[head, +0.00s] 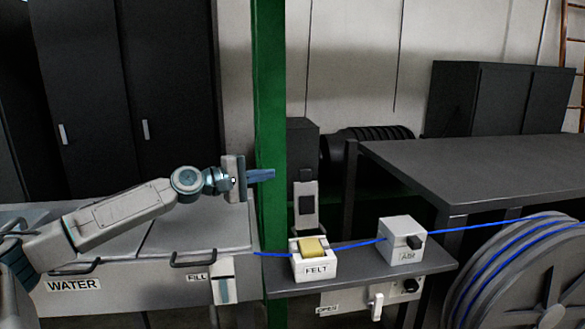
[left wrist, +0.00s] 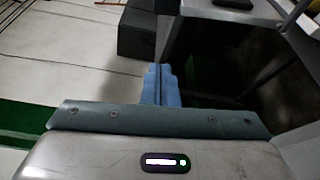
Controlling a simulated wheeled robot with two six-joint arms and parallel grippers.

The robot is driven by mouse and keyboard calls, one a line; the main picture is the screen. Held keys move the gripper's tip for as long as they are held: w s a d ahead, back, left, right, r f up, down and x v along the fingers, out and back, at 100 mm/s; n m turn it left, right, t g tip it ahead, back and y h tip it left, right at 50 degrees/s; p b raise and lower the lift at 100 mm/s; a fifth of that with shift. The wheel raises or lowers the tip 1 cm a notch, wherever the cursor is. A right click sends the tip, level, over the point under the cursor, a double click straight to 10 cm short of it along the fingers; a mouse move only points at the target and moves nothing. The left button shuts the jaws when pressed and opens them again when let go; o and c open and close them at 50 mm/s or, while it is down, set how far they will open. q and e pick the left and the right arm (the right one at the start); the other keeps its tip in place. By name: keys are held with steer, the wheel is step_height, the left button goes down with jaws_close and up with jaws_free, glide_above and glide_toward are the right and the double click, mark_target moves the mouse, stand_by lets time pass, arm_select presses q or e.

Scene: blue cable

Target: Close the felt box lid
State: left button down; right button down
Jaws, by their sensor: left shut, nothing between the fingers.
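The white felt box (head: 314,266), labelled FELT, sits on a narrow grey shelf. Its top is open and yellow felt (head: 313,246) shows inside. A pale upright panel with a dark pad (head: 306,205) stands behind the box and looks like its raised lid. The blue cable (head: 355,245) runs at the box on both sides. My left gripper (head: 268,174) is shut and empty, in front of the green post, above and left of the box and higher than the panel. Its blue fingers (left wrist: 160,84) are together in the left wrist view, where I cannot make out the box. My right gripper is not in view.
A green post (head: 268,110) rises behind my left gripper. A dark table (head: 470,170) and a cable reel (head: 525,275) are at right.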

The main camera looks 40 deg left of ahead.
mark_target(306, 200)
arm_select(q)
steer(key=w+d+p, duration=0.4)
steer(key=d+p, duration=0.2)
steer(key=p, duration=0.3)
steer(key=shift+r+p, duration=0.15)
steer(key=shift+p, duration=0.25)
steer(key=shift+w, duration=0.15)
stand_by(0.4)
